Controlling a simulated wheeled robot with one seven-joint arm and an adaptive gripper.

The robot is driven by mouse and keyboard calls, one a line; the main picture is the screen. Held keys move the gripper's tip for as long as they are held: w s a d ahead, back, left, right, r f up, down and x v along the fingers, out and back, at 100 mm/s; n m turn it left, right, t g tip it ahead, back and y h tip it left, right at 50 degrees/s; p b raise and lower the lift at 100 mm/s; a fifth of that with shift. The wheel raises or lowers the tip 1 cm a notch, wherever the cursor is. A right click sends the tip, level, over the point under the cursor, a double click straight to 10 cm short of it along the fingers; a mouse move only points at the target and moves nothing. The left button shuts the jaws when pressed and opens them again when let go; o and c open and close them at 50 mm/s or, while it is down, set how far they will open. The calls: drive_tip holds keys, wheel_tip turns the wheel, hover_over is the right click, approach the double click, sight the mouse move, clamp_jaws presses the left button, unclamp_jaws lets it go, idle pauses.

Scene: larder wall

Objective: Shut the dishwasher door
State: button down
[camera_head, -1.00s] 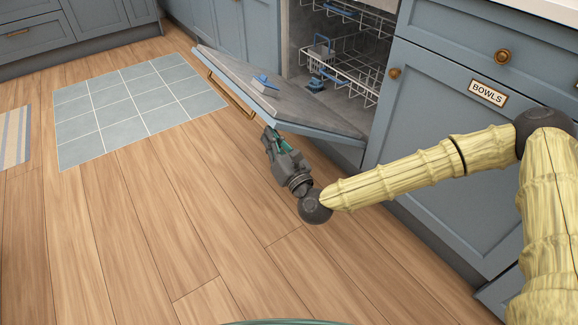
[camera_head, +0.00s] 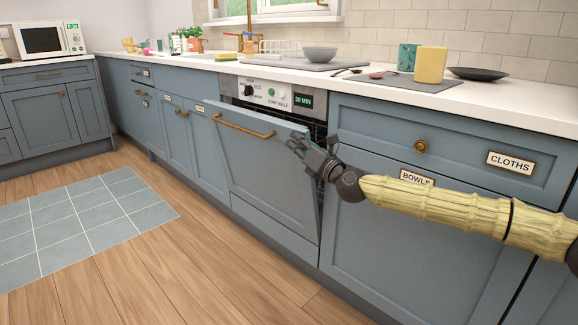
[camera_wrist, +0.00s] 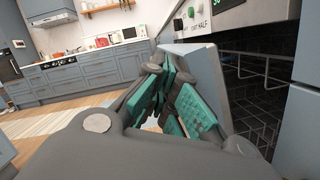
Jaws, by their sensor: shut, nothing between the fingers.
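The dishwasher door (camera_head: 262,170) is a blue panel with a brass bar handle (camera_head: 243,126). It stands nearly upright, tilted a little outward, with a gap at its top and right side. The control panel (camera_head: 268,94) shows above it. My gripper (camera_head: 296,143) is shut and empty at the door's upper right corner; I cannot tell whether it touches. In the wrist view, the green finger pads (camera_wrist: 178,105) are beside the door's edge (camera_wrist: 207,85). The dark inside with a wire rack (camera_wrist: 262,110) shows through the gap.
The drawer (camera_head: 440,150) and cupboard marked BOWLS (camera_head: 390,235) stand right of the dishwasher. The counter above holds a yellow mug (camera_head: 430,65), a grey bowl (camera_head: 320,54) and a dark plate (camera_head: 478,74). The wooden floor (camera_head: 150,255) in front is clear, with a tiled mat (camera_head: 75,225) at left.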

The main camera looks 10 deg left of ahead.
sight(308, 138)
drive_tip(key=shift+w+d+r+m+h+b, duration=0.2)
drive_tip(key=shift+w+d+m, duration=0.1)
drive_tip(key=shift+w+d, duration=0.4)
drive_tip(key=shift+w+d+r+m+h+b, duration=0.1)
drive_tip(key=shift+w+d+r+m+b, duration=0.15)
drive_tip(key=shift+w+d, duration=0.4)
drive_tip(key=shift+w+a+f, duration=0.1)
drive_tip(key=shift+a, duration=0.15)
